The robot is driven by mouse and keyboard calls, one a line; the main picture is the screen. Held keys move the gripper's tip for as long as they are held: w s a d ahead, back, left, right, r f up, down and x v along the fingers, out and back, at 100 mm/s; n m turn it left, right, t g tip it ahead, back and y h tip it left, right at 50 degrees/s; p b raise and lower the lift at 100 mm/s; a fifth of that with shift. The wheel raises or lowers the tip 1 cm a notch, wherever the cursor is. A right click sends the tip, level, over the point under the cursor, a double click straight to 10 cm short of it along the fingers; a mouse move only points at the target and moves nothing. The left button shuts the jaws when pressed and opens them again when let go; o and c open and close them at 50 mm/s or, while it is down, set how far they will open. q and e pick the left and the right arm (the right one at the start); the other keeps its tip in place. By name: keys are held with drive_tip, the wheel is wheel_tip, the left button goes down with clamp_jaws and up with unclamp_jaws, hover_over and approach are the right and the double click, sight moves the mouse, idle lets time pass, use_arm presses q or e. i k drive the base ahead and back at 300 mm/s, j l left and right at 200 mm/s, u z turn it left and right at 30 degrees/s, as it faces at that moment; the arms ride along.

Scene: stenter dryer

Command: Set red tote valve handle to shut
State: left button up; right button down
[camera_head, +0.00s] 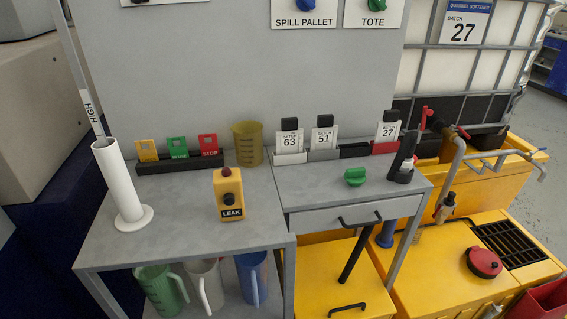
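The tote (487,72) is a white tank in a grey metal cage at the right, with a "Quansel Softener Batch 27" sign (464,25). At its lower front a red valve handle (424,118) stands roughly upright beside a dark valve body (438,123). A smaller red part (463,132) shows just right of it. A grey pipe (455,165) runs down from the valve. I cannot tell from this view whether the valve is open or shut. Neither of my grippers is in view.
A grey bench (180,195) fills the middle, with a yellow leak box (230,195), a white cylinder (118,180), a green knob (355,177) and a black device (404,155). Yellow spill containment (505,185) lies under the tote. A red cap (484,262) sits at lower right.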

sight(461, 131)
drive_tip(key=i+l+u, duration=0.25)
drive_tip(key=l, duration=0.4)
drive_tip(key=i+l+u, duration=0.1)
drive_tip(key=l+u, duration=0.15)
drive_tip(key=l, duration=0.45)
drive_tip(key=l+u, duration=0.25)
drive_tip(key=l, duration=0.45)
drive_tip(key=i, duration=0.05)
